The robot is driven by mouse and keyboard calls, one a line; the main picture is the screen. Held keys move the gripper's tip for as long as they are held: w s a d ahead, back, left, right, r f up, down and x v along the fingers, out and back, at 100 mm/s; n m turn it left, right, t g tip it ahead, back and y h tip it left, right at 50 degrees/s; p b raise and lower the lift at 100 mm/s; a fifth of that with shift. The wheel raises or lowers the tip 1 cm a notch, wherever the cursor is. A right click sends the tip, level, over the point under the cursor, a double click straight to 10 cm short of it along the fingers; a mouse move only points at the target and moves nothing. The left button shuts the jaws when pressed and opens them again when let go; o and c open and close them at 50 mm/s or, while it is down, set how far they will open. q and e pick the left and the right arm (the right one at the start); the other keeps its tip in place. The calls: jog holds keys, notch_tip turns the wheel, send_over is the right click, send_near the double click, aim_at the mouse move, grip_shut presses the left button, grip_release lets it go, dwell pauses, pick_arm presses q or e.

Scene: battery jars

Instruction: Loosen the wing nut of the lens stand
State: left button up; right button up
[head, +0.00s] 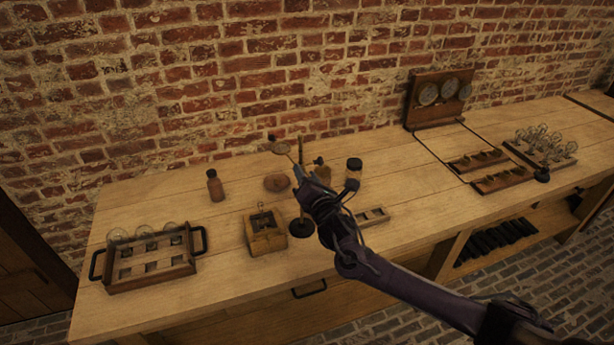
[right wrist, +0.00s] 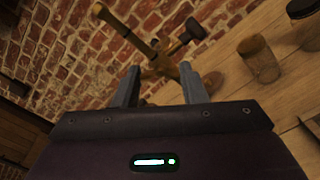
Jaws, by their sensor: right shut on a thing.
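The lens stand has a dark round base (head: 301,229) and a thin upright rod (head: 300,148) on the workbench. A round lens head (head: 280,148) sits at the upper left of my right gripper (head: 298,172). In the right wrist view, brass stand parts (right wrist: 163,66) show between and just beyond the fingertips, with a bar running to the upper left and a dark knob (right wrist: 192,30) to the upper right. My right gripper is shut on the wing nut, which the fingers largely hide. My left gripper is not in view.
A wooden crate with handles (head: 150,277) holds glass jars at the left. A small wooden box (head: 265,240) stands just left of the base. A brown bottle (head: 215,186) and a lidded jar (head: 353,169) are near. A gauge panel (head: 440,98) stands at the brick wall.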

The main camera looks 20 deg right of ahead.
jog(key=shift+f+n, duration=0.1)
jog(key=shift+n, duration=0.2)
jog(key=o, duration=1)
jog(key=s+b, duration=0.2)
jog(key=s, duration=0.5)
jog(key=shift+s+d, duration=0.1)
jog(key=shift+s, duration=0.3)
